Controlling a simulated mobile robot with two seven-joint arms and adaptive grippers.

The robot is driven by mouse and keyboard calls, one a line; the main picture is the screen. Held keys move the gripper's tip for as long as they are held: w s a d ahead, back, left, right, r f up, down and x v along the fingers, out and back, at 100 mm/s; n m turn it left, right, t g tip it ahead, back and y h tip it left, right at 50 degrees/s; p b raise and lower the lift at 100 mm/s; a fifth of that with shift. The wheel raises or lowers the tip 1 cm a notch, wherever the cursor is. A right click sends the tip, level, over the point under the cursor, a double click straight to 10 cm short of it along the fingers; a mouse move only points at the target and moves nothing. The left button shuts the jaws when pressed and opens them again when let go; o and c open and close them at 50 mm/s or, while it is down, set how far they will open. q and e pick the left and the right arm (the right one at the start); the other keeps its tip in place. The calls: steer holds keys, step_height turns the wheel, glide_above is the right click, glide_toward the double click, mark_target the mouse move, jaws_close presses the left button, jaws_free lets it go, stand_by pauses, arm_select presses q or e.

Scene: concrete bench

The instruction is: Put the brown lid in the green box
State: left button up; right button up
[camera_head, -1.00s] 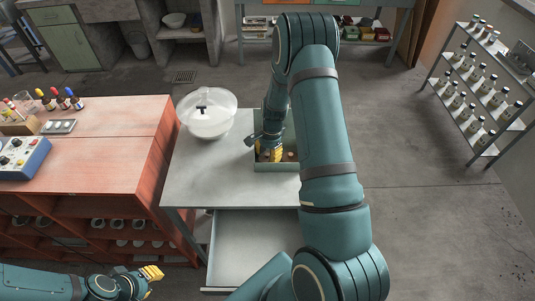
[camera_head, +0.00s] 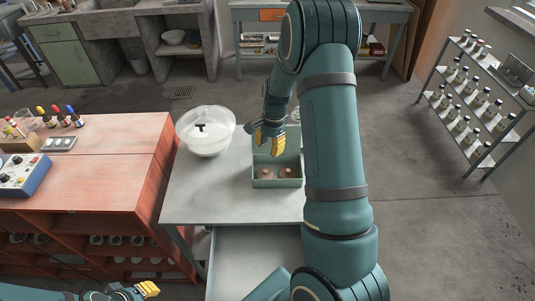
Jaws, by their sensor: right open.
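The green box (camera_head: 277,183) stands open on the grey bench. Two small round brown pieces lie inside it, a left one (camera_head: 265,173) and a right one (camera_head: 287,173); they look like brown lids, but they are too small to be sure. My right gripper (camera_head: 269,142), with yellow fingertips, is open above the back part of the box, with nothing visible in it. My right arm hides part of the bench to the right of the box. My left gripper (camera_head: 148,289) is low at the bottom left, away from the box; its jaw opening is unclear.
A clear domed bowl (camera_head: 206,131) with a black knob stands left of the box. The front of the grey bench (camera_head: 225,205) is bare. A red cabinet (camera_head: 100,175) with bottles and instruments is at left. A bottle rack (camera_head: 470,100) is at right.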

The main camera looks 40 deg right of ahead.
steer(key=a+f+n, duration=0.1)
steer(key=a+f, duration=0.1)
steer(key=a, duration=0.1)
steer(key=a+f+n, duration=0.1)
steer(key=a, duration=0.2)
steer(key=a+f+n, duration=0.2)
steer(key=a, duration=0.1)
steer(key=shift+s+f, duration=0.35)
steer(key=shift+s, duration=0.05)
steer(key=s+a+f+n, duration=0.1)
steer(key=a, duration=0.2)
steer(key=a+f+n, duration=0.1)
steer(key=a+n, duration=0.1)
steer(key=a, duration=0.1)
steer(key=s+a+f+n+t, duration=0.1)
steer(key=a+f, duration=0.1)
steer(key=a, duration=0.1)
steer(key=shift+s+a+f, duration=0.1)
steer(key=shift+s, duration=0.25)
steer(key=s+a+n+y, duration=0.1)
steer(key=s+a+n, duration=0.2)
steer(key=a, duration=0.3)
steer(key=s+a+f+n+t+y, duration=0.1)
steer(key=s+a+n, duration=0.3)
steer(key=a, duration=0.3)
steer(key=shift+s, duration=0.3)
steer(key=shift+a+f, duration=0.1)
steer(key=shift+f, duration=0.05)
